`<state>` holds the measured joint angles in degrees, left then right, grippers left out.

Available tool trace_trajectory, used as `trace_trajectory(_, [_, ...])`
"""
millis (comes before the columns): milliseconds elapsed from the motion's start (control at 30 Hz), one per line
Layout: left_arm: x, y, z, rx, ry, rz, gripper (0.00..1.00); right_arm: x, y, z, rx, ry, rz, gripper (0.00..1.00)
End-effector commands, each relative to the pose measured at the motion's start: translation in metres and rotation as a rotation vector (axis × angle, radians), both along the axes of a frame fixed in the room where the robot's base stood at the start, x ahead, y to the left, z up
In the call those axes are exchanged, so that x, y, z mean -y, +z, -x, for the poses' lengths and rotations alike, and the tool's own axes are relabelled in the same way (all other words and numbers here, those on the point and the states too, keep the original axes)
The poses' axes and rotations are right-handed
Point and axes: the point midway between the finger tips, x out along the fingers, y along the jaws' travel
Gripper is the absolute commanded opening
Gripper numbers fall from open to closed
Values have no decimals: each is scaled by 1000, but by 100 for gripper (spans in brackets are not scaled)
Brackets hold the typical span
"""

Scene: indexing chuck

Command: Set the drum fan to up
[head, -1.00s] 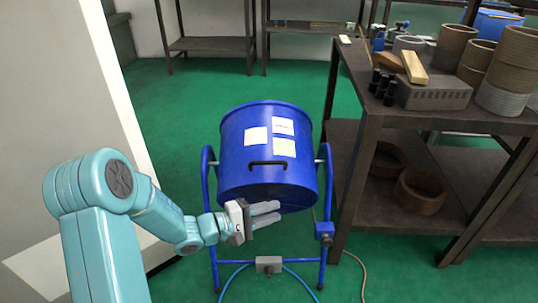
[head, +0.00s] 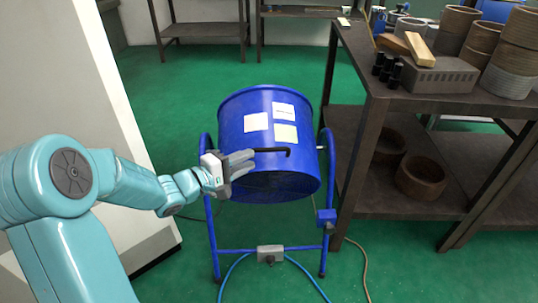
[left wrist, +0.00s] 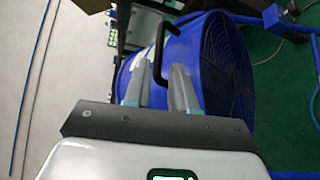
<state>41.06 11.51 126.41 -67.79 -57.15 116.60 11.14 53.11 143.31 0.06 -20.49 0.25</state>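The blue drum fan (head: 232,170) hangs between the side posts of a blue tube stand (head: 329,185). Its open grille end (head: 275,186) points down and slightly towards me in the head view. A black bar handle (head: 281,150) is on the side facing me, below several paper labels (head: 285,132). My left gripper (head: 253,161) is at the left end of the handle, fingers open with a gap. In the left wrist view, the handle (left wrist: 159,42) runs down between the two fingers (left wrist: 161,72), and the grille (left wrist: 228,70) shows on the right. My right gripper is not in view.
A dark metal table (head: 350,75) with stacked rings, a grey block and black cylinders stands close on the right. A grey box (head: 270,254) sits on the stand's lower bar, with cables on the floor. A pale wall panel (head: 60,80) is on the left.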

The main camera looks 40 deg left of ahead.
Motion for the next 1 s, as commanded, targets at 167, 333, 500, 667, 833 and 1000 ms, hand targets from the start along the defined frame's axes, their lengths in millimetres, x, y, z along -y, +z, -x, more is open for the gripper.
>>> trace_trajectory(167, [11, -8, -42, 3, -6, -1, 25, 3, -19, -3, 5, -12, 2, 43])
trace_trajectory(333, [16, -10, -69, 1, -4, 1, 25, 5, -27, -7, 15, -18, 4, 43])
trace_trajectory(500, [18, -10, -82, 1, -1, 0, 25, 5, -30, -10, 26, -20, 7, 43])
trace_trajectory(667, [19, -9, -84, 0, 0, 1, 25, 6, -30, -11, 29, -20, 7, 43])
trace_trajectory(833, [19, -9, -83, 0, 0, 1, 12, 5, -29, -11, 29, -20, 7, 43])
trace_trajectory(1000, [19, -9, -83, 0, 0, 1, 0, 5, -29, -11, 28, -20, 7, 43])
